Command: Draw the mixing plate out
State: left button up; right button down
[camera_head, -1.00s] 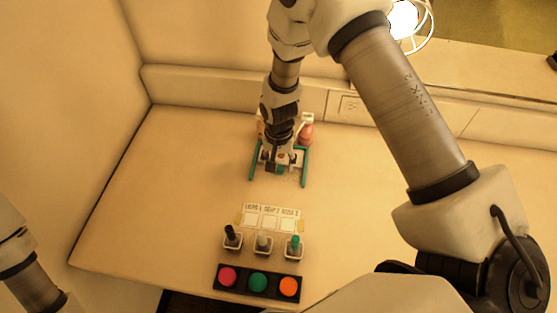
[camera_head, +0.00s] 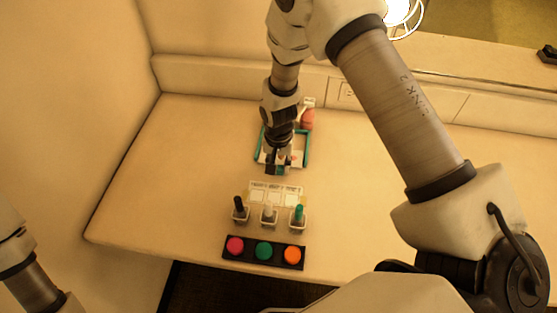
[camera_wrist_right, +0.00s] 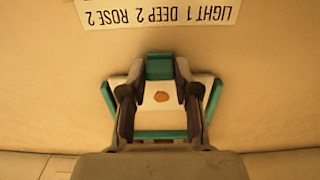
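The mixing plate is a white plate (camera_wrist_right: 185,94) with an orange-brown spot and a teal tab (camera_wrist_right: 160,66) at its front. It sits between the rails of a teal U-shaped frame (camera_head: 308,147) on the table. In the right wrist view the tab projects beyond the rail ends. My right gripper (camera_head: 278,168) is at the tab, with its fingers (camera_wrist_right: 159,74) on both sides of it, and appears shut on it. My arm partly hides the plate in the head view. My left gripper is out of view; only my left arm shows at the lower left.
A label card (camera_head: 275,193) lies in front of the frame. Nearer stand several small holders with black, pale and teal sticks (camera_head: 269,214), then a black panel (camera_head: 263,252) with coloured buttons. A pinkish object (camera_head: 308,119) stands behind the frame. The table's left side is clear.

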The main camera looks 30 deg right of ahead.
jog(key=shift+r, duration=0.1)
jog(key=shift+w+d+f, duration=0.2)
jog(key=shift+d, duration=0.05)
jog(key=c, duration=0.8)
grip_release()
jog(key=shift+a, duration=0.1)
jog(key=shift+c, duration=0.2)
jog(key=shift+r, duration=0.1)
notch_tip(320, 180, up, 12)
